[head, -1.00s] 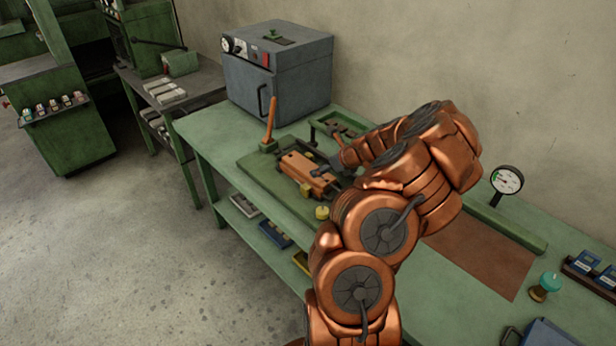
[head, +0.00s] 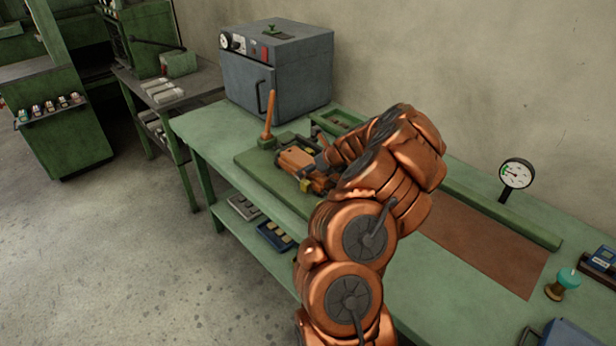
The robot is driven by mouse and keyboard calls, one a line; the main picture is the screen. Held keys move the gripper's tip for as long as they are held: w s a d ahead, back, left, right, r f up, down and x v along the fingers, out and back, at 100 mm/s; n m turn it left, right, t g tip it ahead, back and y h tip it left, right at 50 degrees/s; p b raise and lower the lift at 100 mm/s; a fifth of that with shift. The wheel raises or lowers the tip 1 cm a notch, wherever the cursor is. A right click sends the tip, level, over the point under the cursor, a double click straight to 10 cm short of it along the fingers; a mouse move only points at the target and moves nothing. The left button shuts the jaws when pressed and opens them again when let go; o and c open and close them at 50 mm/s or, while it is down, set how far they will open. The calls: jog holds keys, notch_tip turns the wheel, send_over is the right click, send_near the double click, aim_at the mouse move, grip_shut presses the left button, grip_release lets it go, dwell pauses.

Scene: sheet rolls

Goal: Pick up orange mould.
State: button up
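The orange mould (head: 296,159) is a block with dark fittings, lying on the green base plate (head: 262,180) on the workbench. My arm reaches over the bench from the front. My gripper (head: 317,172) is at the right end of the mould, close to it or touching it. The arm's wrist and the mould's fittings hide most of the fingers, so I cannot see whether they are open or shut. The right part of the mould is hidden too.
An upright orange lever (head: 269,117) stands just behind the mould on the left. A grey oven (head: 277,70) stands at the bench's far end. A dial gauge (head: 516,174) and a teal-topped jar (head: 562,284) are on the right. A brown sheet (head: 482,246) lies flat between.

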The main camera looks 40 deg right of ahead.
jog(key=shift+b+x, duration=0.5)
jog(key=shift+x, duration=0.4)
jog(key=shift+r, duration=0.1)
jog(key=c, duration=1.5)
jog(key=shift+d+r, duration=0.1)
jog(key=shift+r+b, duration=0.5)
jog(key=shift+r, duration=4.55)
